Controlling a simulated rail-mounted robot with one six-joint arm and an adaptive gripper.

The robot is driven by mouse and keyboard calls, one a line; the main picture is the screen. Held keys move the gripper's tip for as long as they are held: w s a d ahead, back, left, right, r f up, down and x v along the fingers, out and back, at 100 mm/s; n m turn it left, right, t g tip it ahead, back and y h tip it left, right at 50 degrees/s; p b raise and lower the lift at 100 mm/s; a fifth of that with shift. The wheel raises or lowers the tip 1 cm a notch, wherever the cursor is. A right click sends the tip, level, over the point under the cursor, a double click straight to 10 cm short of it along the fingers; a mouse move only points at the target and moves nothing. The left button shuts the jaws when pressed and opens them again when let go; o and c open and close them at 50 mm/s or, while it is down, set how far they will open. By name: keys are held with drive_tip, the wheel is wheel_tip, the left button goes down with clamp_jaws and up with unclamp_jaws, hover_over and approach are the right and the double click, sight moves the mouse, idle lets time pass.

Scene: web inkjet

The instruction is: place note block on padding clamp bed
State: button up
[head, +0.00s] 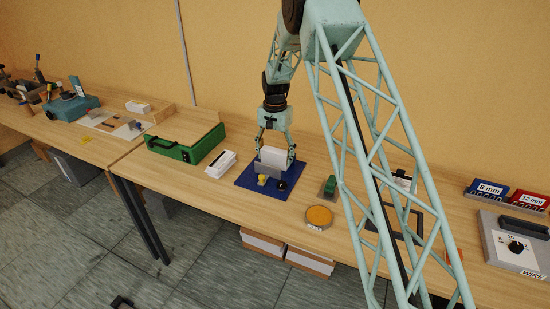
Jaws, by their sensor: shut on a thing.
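The note block (276,155) is a white upright block between the fingers of my gripper (274,150). My gripper points down and is shut on the block. The block is at the bed, just behind and above the grey piece. Its lower edge is hidden, so I cannot tell whether it touches the bed.
A white paper stack (220,165) lies left of the blue base, and a green case (184,148) stands farther left. A green-handled tool (329,186) and an orange round pad (319,216) are to the right. My lattice arm hides part of the bench there.

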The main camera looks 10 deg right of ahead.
idle(0.3)
drive_tip(key=o, duration=0.9)
drive_tip(key=shift+f, duration=0.1)
drive_tip(key=shift+r+p, duration=0.45)
drive_tip(key=shift+r, duration=5.7)
